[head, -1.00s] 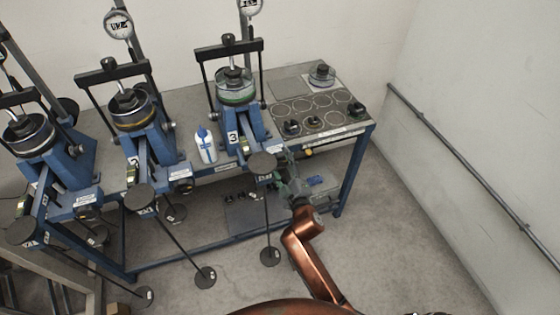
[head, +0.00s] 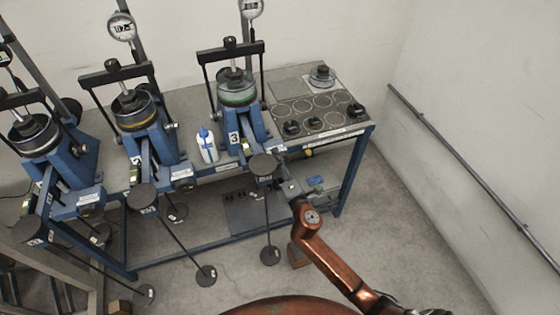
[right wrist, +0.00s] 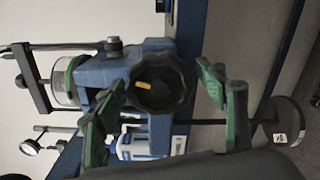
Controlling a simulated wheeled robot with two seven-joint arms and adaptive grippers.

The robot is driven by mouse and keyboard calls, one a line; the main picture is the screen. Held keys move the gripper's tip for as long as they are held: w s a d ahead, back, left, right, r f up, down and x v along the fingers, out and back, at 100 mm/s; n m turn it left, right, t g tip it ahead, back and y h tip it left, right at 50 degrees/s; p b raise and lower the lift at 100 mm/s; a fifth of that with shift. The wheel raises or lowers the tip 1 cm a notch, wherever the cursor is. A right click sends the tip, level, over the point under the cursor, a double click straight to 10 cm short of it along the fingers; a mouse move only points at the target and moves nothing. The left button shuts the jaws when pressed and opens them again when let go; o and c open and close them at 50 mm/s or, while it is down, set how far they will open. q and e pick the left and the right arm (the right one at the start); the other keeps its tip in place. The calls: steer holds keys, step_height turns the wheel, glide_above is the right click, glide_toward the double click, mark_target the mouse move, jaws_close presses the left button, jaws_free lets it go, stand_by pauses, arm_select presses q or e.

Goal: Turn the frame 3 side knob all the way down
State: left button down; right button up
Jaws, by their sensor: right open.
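Frame 3 (head: 257,122) is a blue lever frame with a "3" label and a green-banded round cell (head: 237,92), at the back middle in the head view. Its side knob (right wrist: 158,84) is black and lobed with a yellow mark, and faces the camera in the right wrist view. I cannot make the knob out in the head view. My right gripper (right wrist: 162,88) is open, with green-padded fingers on either side of the knob. I cannot tell whether they touch it. In the head view my right gripper (head: 284,183) is beside frame 3's lower right. My left gripper is not in view.
A round hanger plate (head: 263,165) stands close left of my right gripper. Two similar lever frames (head: 150,140) (head: 75,165) stand left. A white and blue bottle (head: 207,147) stands on the bench. A panel with black weights (head: 315,105) lies right. Open floor lies right.

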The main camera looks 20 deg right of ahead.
steer(key=s+p, duration=0.1)
steer(key=s, duration=0.5)
stand_by(0.3)
steer(key=shift+d, duration=0.1)
